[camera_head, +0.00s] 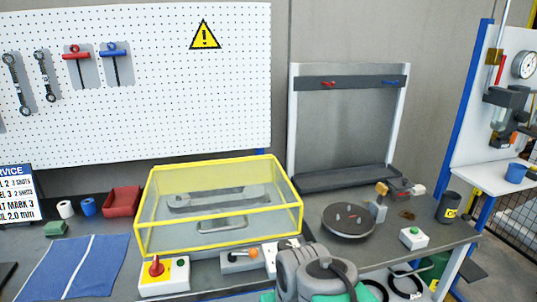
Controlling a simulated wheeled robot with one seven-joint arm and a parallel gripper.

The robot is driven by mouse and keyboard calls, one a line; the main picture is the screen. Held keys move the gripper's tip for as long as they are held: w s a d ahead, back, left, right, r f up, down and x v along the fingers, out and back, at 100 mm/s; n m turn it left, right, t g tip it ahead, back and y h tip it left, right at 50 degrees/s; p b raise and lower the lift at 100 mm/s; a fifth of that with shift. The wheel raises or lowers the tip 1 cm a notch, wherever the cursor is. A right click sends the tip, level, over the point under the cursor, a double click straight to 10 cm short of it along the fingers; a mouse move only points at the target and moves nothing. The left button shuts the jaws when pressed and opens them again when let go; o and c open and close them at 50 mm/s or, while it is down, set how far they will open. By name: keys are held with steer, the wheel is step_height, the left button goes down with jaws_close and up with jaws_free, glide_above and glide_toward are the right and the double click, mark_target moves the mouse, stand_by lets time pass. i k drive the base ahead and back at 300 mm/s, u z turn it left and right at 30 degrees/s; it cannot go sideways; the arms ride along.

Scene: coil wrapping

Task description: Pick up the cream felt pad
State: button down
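I cannot make out a cream felt pad in the head view. A small flat brown piece (407,215) lies on the right part of the bench, too small to identify. My grey arm shows at the bottom centre, in front of the bench. Its gripper fingers do not show, so I cannot see what they hold. The arm hides part of the bench's front edge.
A yellow-framed clear cover (220,222) stands mid-bench. A dark round turntable (348,220) is right of it. Control boxes (165,275) line the front. A blue mat (75,268), red tray (122,201) and white roll (66,209) are left. A dark cup (448,207) stands right.

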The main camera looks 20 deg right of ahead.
mark_target(418, 190)
steer(key=z, duration=2.8)
steer(key=i, duration=2.25)
steer(key=u, duration=4.2)
